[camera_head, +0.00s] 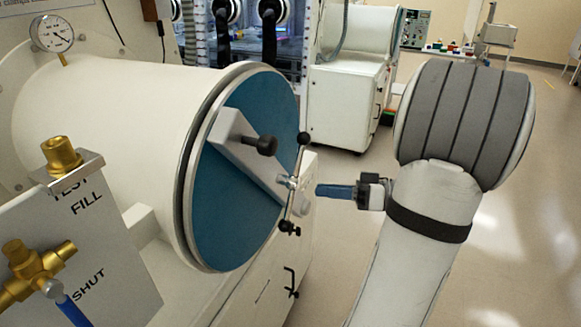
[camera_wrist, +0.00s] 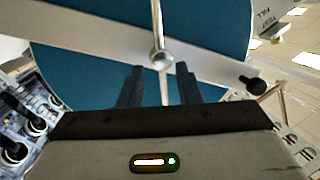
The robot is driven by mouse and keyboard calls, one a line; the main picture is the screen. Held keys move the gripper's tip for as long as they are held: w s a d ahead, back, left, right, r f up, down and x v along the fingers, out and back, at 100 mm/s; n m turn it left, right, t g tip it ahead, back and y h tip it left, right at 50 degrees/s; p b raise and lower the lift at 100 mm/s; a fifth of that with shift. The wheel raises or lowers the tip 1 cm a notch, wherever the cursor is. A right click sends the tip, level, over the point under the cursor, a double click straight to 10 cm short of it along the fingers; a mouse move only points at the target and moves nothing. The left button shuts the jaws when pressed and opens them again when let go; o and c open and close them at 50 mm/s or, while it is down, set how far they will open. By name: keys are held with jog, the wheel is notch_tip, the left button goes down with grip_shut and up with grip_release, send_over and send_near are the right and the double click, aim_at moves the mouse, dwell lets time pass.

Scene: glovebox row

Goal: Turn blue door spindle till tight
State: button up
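The blue door (camera_head: 240,200) closes the end of the white cylinder, and it fills much of the wrist view (camera_wrist: 90,70). A pale bar (camera_head: 235,150) crosses it. The spindle's metal hub (camera_head: 287,182) sits on this bar, with a thin cross rod (camera_head: 297,160) standing nearly upright and dark knobs at its ends. My gripper (camera_head: 318,190) points at the hub from the right. In the wrist view my gripper (camera_wrist: 160,75) is open, its two dark fingers apart. The hub (camera_wrist: 162,57) and lower rod appear between them in the picture; contact cannot be told.
A black knob (camera_head: 262,145) sticks out from the bar. A grey panel with brass valves (camera_head: 62,155) stands at the near left. A black handle (camera_head: 291,282) is on the cabinet below. The floor (camera_head: 345,215) right of the door is clear.

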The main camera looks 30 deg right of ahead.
aim_at(294, 187)
jog(key=x, duration=0.2)
jog(key=p+x, duration=0.1)
jog(key=x, duration=0.2)
jog(key=r+p+x, duration=0.1)
jog(key=x, duration=0.1)
jog(key=shift+w+a, duration=0.1)
jog(key=shift+w, duration=0.35)
jog(key=shift+c, duration=0.3)
grip_shut()
